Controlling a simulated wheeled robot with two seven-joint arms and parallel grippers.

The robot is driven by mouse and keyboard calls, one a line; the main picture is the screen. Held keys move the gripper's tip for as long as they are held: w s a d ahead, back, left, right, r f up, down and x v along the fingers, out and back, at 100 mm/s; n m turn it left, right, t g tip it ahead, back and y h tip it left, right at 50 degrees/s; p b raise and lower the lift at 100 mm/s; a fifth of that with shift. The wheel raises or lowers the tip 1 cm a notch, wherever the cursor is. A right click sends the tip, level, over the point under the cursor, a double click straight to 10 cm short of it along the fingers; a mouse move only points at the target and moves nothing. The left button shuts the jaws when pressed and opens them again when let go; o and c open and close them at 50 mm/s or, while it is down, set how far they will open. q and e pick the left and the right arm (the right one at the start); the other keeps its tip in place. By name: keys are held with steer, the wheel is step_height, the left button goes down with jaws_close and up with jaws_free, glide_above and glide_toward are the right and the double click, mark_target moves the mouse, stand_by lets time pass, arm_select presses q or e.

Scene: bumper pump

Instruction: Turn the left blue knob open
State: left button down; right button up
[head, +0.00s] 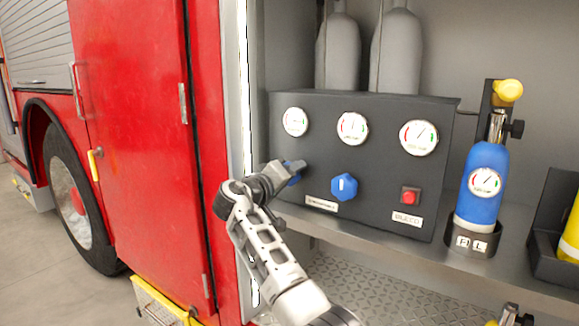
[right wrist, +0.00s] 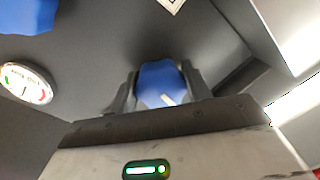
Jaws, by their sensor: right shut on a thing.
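The left blue knob (head: 295,179) sits on the front of the dark grey control panel (head: 325,112), mostly hidden behind my right gripper (head: 292,170). In the right wrist view the same knob (right wrist: 161,83) lies between the two fingers of my right gripper (right wrist: 160,90), which is shut on it. A white mark on the knob points to the lower right in that view.
A second blue knob (head: 344,187) and a red button (head: 410,196) are on the panel to the right. Three round gauges (head: 352,128) sit above. A blue cylinder (head: 483,186) stands right of the panel. The red truck door (head: 135,130) is close on the left.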

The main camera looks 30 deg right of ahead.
steer(key=n+p, duration=0.2)
steer(key=n, duration=0.1)
steer(key=shift+r, duration=0.1)
steer(key=shift+n+p, duration=0.6)
steer(key=shift+n, duration=0.1)
steer(key=shift+f, duration=0.2)
steer(key=o, duration=1)
steer(key=shift+c, duration=0.2)
steer(key=shift+r, duration=0.1)
steer(key=b+v, duration=0.2)
steer(key=v, duration=1.4)
